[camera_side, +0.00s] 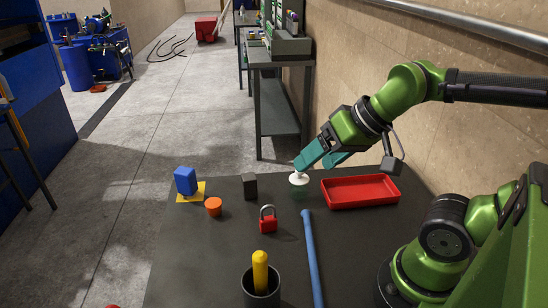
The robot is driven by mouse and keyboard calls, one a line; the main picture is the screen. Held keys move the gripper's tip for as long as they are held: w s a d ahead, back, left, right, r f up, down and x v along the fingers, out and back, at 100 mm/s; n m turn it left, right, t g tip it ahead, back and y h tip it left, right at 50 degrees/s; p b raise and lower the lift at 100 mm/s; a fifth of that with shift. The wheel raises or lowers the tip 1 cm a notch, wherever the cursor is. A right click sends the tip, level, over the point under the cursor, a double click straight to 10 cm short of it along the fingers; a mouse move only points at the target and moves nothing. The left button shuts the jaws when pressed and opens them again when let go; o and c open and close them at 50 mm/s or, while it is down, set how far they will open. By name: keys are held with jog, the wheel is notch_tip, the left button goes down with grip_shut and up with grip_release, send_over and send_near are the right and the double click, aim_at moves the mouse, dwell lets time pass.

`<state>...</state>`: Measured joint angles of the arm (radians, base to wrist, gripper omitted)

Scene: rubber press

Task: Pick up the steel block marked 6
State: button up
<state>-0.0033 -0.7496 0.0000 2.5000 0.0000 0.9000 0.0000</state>
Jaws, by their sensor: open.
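A small dark grey block (250,186) stands upright on the dark table, left of the middle; it looks like the steel block, but no number can be read on it. My gripper (312,166) has teal fingers and is open, to the right of the grey block and apart from it. Its fingers are at a white, knob-like object (298,179) with a green lower part. I cannot tell whether they touch it.
A red tray (360,204) lies right of the gripper. A red padlock (268,224), an orange cylinder (214,207) and a blue block (186,181) on a yellow square stand nearby. A blue rod (313,260) and a dark cup (261,295) holding a yellow-handled thing are in front.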

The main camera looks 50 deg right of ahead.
notch_tip(320, 180, down, 3)
jog(key=w+a+g, duration=0.1)
jog(key=w+g, duration=0.1)
jog(key=w, duration=0.1)
jog(key=m+g+h, duration=0.1)
jog(key=m+h, duration=0.2)
jog(key=h, duration=0.2)
send_near(250, 177)
jog(key=shift+g, duration=0.3)
jog(key=x, duration=0.7)
jog(key=shift+w, duration=0.15)
jog(key=shift+a+x, duration=0.1)
jog(key=shift+x, duration=1.5)
jog(key=shift+a+x, duration=0.15)
jog(key=shift+x, duration=1.45)
grip_shut()
jog(key=shift+w, duration=0.15)
